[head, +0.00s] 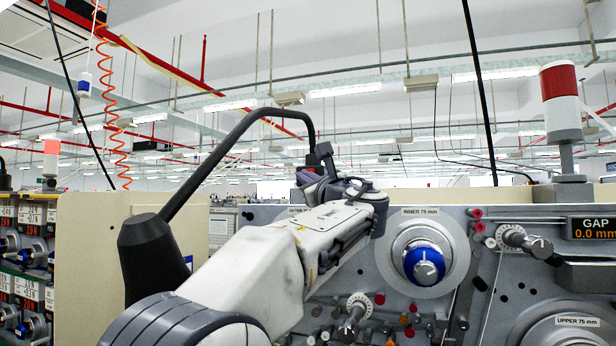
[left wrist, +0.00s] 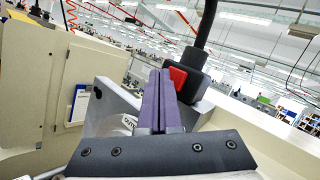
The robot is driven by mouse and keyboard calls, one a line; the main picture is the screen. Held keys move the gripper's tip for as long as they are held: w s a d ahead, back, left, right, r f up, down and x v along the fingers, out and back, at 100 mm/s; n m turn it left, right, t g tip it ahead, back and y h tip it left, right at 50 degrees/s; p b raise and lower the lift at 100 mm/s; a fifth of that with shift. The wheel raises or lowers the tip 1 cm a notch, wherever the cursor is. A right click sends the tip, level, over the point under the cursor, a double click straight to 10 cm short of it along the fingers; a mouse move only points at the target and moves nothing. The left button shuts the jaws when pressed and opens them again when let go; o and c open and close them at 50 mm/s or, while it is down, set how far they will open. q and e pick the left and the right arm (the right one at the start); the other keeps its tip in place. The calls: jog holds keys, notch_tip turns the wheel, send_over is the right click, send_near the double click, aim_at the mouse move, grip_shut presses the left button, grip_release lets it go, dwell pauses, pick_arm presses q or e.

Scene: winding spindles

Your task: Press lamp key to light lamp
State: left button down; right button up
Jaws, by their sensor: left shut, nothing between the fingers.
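The lamp is black, with a cone-shaped shade (head: 150,252) at the left and an arched neck (head: 215,150) running to its base behind my left gripper. In the left wrist view the lamp's black base (left wrist: 193,82) carries a red lamp key (left wrist: 178,78). My left gripper (head: 314,172) is at the base, over the top edge of the machine. Its purple-grey fingers (left wrist: 160,76) are shut together and empty, with the tips beside the red key. I cannot tell whether they touch it. I see no glow at the shade; its opening is hidden. My right gripper is not in view.
The grey machine front (head: 470,270) holds a blue spindle hub (head: 424,264), knobs and a gap display (head: 592,228). A red-and-white signal tower (head: 561,100) stands at the right. A cream panel (head: 88,250) stands at the left.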

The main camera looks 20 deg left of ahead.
pick_arm(q)
jog(key=shift+w, duration=0.15)
jog(key=shift+w, duration=0.3)
jog(key=shift+w+p, duration=0.45)
jog(key=shift+p, duration=0.1)
dwell(0.8)
jog(key=shift+s, duration=0.15)
jog(key=shift+s+b, duration=0.7)
jog(key=shift+s, duration=0.05)
